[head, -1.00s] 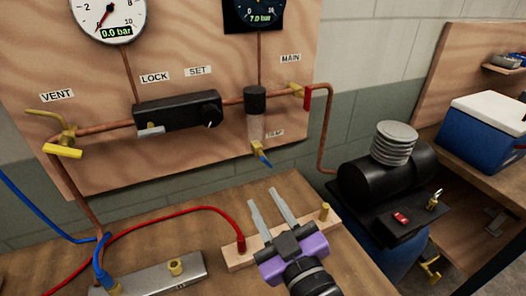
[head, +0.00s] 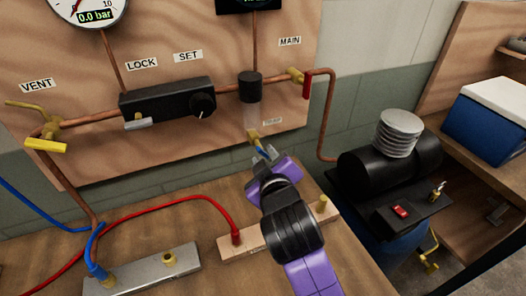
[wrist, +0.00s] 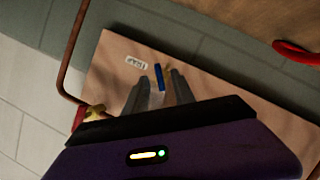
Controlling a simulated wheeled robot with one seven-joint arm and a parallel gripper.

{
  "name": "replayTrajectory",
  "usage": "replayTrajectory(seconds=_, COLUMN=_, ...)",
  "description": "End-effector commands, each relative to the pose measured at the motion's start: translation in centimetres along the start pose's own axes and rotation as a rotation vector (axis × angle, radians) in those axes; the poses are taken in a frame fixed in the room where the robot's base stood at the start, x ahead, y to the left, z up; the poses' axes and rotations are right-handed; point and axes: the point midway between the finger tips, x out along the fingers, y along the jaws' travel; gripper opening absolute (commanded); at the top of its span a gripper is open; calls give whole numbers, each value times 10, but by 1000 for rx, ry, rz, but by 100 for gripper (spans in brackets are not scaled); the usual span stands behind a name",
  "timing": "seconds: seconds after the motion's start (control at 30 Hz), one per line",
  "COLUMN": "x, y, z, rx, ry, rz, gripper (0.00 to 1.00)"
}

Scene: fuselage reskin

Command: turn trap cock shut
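The trap cock (head: 254,137) is a small brass valve under the clear bowl of the black-capped trap on the wooden panel. Its blue handle (head: 261,151) slants down to the right in the head view. My gripper (head: 265,156) is up at the cock, its purple body hiding part of the space below. In the wrist view the blue handle (wrist: 159,77) shows between the two grey fingers of my gripper (wrist: 159,76). The fingers stand apart with a gap visible; I cannot tell whether either touches the handle. The brass body is hard to make out there.
A copper pipe (head: 329,110) runs down at the right of the trap, near the red main valve handle (head: 306,84). A black compressor (head: 385,168) stands right. A wooden strip (head: 262,240) with a red hose lies on the bench below my arm.

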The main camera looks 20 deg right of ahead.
Motion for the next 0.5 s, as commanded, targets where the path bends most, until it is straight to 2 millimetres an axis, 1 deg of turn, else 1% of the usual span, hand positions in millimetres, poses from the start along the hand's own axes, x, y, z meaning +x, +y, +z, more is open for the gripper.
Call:
replayTrajectory(seconds=0.03, x=8, y=1, z=0, rx=0, ry=-2, rz=1, gripper=31)
replayTrajectory(seconds=0.1, x=16, y=1, z=0, rx=0, ry=-1, rz=1, gripper=31)
replayTrajectory(seconds=0.2, x=24, y=1, z=0, rx=0, ry=-1, rz=1, gripper=31)
replayTrajectory(seconds=0.33, x=30, y=0, z=0, rx=1, ry=0, rz=0, gripper=31)
replayTrajectory(seconds=0.5, x=30, y=0, z=0, rx=1, ry=1, rz=0, gripper=31)
